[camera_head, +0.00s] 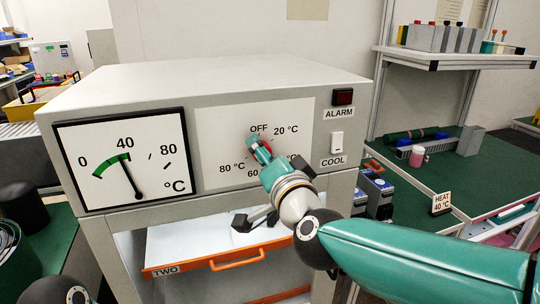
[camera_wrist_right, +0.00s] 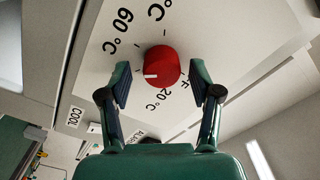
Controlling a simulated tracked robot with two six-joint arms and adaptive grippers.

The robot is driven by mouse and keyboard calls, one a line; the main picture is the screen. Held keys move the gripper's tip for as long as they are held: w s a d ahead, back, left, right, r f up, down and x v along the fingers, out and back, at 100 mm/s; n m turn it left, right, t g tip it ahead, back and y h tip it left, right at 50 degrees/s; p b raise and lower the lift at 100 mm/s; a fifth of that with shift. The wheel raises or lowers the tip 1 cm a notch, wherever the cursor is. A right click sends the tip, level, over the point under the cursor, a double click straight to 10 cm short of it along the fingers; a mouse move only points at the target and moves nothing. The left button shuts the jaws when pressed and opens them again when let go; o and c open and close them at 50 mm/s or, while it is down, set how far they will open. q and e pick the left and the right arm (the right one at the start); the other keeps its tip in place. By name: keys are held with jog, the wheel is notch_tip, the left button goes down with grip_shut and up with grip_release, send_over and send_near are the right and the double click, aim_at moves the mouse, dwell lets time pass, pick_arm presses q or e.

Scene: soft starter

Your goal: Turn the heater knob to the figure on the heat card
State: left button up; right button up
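The red heater knob (camera_wrist_right: 162,65) sits on a white panel (camera_head: 215,130) marked OFF, 20, 60 and 80 °C. In the wrist view its white mark points left, between the 20 °C and 60 °C labels; the label there is hidden by a finger. My right gripper (camera_wrist_right: 160,72) is open, one finger on each side of the knob with gaps between. In the head view the right gripper (camera_head: 260,150) covers most of the knob. The heat card (camera_head: 441,203) on the green bench at right reads HEAT 40 °C.
A gauge (camera_head: 125,160) at the panel's left has its needle near 40. An alarm lamp (camera_head: 343,97) and a COOL switch (camera_head: 336,142) are to the right. Below is a drawer with an orange handle (camera_head: 237,260). A shelf (camera_head: 455,60) stands at right.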

jog(key=c, duration=1.1)
jog(key=n+p, duration=0.2)
jog(key=n, duration=0.2)
jog(key=shift+a+f+n, duration=0.1)
jog(key=shift+n, duration=0.2)
jog(key=o, duration=1.2)
jog(key=shift+c, duration=0.2)
jog(key=shift+s, duration=0.15)
